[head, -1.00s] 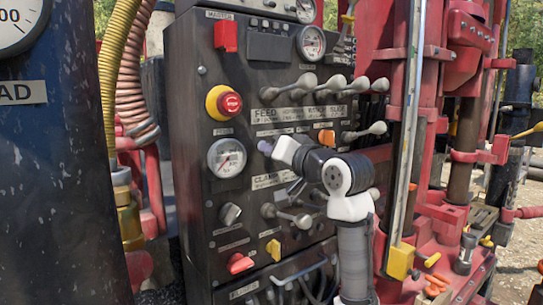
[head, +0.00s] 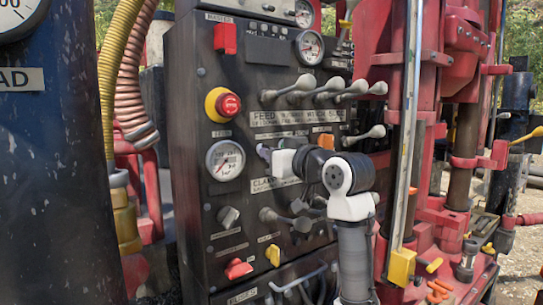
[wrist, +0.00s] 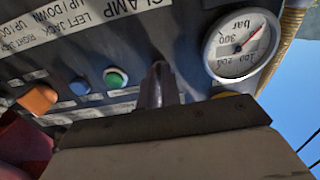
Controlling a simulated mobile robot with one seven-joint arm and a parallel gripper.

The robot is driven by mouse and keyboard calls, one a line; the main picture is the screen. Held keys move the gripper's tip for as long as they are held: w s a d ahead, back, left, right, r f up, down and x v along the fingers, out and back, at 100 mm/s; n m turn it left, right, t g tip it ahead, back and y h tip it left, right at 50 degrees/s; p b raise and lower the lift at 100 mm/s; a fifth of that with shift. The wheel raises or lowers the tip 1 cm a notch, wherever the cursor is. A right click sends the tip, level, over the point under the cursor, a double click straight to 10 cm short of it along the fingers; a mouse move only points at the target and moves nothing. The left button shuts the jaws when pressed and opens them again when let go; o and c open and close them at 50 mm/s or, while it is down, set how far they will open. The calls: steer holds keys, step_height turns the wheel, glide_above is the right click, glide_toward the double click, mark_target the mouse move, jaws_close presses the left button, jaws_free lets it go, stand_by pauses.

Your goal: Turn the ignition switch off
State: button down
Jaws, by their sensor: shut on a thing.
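The black control panel (head: 190,120) stands upright in front of me. My gripper (head: 264,152) reaches its face just right of the round pressure gauge (head: 225,160), above the CLAMP label. In the wrist view, which is upside down, the narrow metal fingers (wrist: 159,75) are together against the panel between the gauge (wrist: 241,45) and a green button (wrist: 116,77). They are shut on a small switch, taken as the ignition switch. The fingers and gripper body hide it, so its knob angle cannot be read.
A red emergency stop (head: 228,105) on a yellow base sits up and left of my gripper. Levers (head: 330,90) stick out above right. An orange switch (head: 326,141) is to the right. A grey knob (head: 228,216) and red and yellow switches (head: 272,255) are below.

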stand_by(0.3)
steer(key=c, duration=1.6)
jaws_free()
steer(key=b+v, duration=0.4)
steer(key=v, duration=1)
steer(key=shift+b, duration=0.35)
